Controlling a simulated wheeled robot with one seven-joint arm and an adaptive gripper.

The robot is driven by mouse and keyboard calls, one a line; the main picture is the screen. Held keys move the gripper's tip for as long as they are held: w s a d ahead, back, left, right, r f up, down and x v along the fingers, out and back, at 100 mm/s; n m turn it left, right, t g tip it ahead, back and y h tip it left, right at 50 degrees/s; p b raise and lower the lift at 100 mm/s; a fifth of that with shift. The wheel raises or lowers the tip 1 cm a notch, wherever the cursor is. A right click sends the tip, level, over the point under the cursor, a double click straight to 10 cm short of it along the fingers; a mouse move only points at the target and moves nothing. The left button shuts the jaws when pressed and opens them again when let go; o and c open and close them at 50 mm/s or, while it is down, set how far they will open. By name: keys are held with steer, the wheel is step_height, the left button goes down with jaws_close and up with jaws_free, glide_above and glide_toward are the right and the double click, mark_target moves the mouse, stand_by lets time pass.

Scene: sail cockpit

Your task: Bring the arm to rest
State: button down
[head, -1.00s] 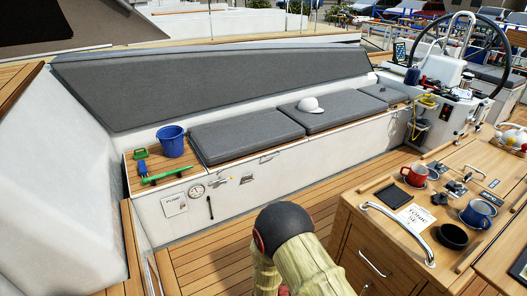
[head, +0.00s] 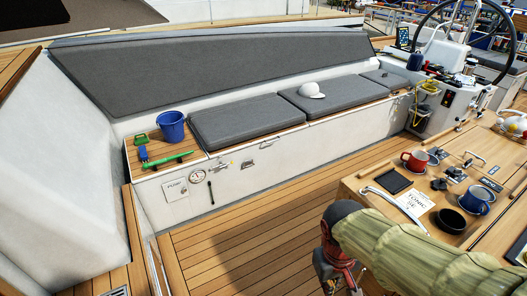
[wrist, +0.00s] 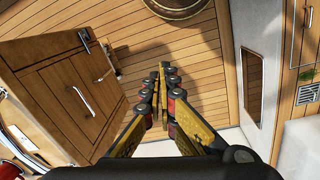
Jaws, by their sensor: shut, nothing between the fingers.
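My gripper (wrist: 161,75) is in the wrist view, its two fingers together with nothing between them. It points over the cockpit's wooden floor (wrist: 205,65), apart from everything around it. In the head view my arm comes in from the lower right, in front of the wooden cockpit table, and bends downward. The fingertips are not clear in the head view.
The table (head: 350,196) holds a red mug (head: 415,160), a blue mug (head: 478,201) and a black bowl (head: 451,220). The bench (head: 240,122) carries a blue bucket (head: 171,128) and a white cap (head: 311,90). The floor between is clear.

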step_height(320, 180, up, 13)
steer(key=s+d+m+t+y, duration=0.1)
steer(key=s+d+m+t, duration=0.1)
steer(key=t, duration=0.3)
steer(key=shift+s+d+m, duration=0.25)
steer(key=shift+d+m, duration=0.05)
steer(key=shift+d, duration=0.1)
